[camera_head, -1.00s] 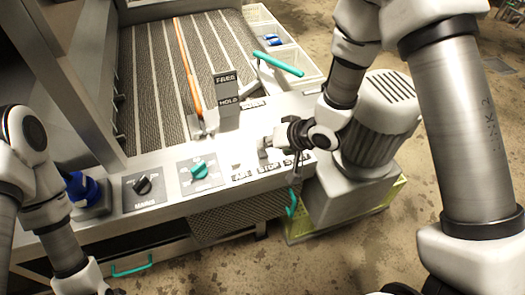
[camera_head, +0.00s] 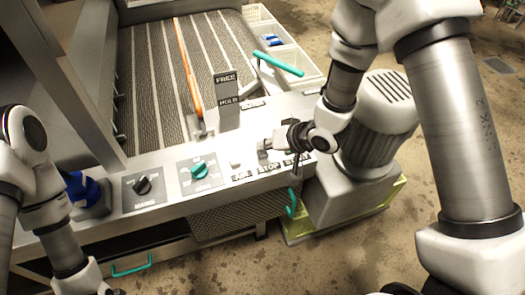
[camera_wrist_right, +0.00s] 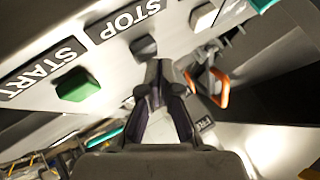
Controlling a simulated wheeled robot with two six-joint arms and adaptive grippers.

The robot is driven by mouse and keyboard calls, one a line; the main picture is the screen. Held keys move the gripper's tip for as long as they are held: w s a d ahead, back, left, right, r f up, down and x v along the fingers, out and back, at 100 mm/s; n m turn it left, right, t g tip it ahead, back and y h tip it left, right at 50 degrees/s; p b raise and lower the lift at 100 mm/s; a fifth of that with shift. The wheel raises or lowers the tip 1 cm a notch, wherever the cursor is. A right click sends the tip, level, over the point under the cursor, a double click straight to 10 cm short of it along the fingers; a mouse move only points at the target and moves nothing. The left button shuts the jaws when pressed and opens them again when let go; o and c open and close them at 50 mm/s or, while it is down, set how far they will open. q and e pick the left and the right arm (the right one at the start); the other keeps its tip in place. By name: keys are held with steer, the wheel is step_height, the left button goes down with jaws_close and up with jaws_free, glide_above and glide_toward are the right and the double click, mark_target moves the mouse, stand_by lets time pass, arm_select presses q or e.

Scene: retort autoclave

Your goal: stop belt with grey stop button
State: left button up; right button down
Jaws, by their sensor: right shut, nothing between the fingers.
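The panel edge carries a STOP label (camera_head: 269,167) between a START label (camera_head: 297,160) and another label. In the right wrist view the grey stop button (camera_wrist_right: 143,47) sits beside the STOP lettering (camera_wrist_right: 122,19), just past my fingertips. My right gripper (camera_head: 264,148) is shut and empty over the button row, and hides the stop button in the head view. In the wrist view its fingertips (camera_wrist_right: 160,72) lie close to the button; I cannot tell whether they touch it. My left arm is at the left; its gripper is out of view.
A green button (camera_wrist_right: 77,86) sits by START, and a pale button (camera_head: 236,163) lies left of my gripper. A teal knob (camera_head: 200,170), a black knob (camera_head: 142,186) and the FREE/HOLD lever plate (camera_head: 227,95) are nearby. The striped belt (camera_head: 150,80) lies behind.

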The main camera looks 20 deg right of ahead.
mark_target(265, 153)
steer(key=shift+f, duration=0.55)
stand_by(0.4)
steer(key=shift+r, duration=0.1)
steer(key=shift+r+p, duration=0.85)
step_height(265, 153, up, 5)
steer(key=p, duration=0.5)
steer(key=shift+r, duration=0.1)
stand_by(0.7)
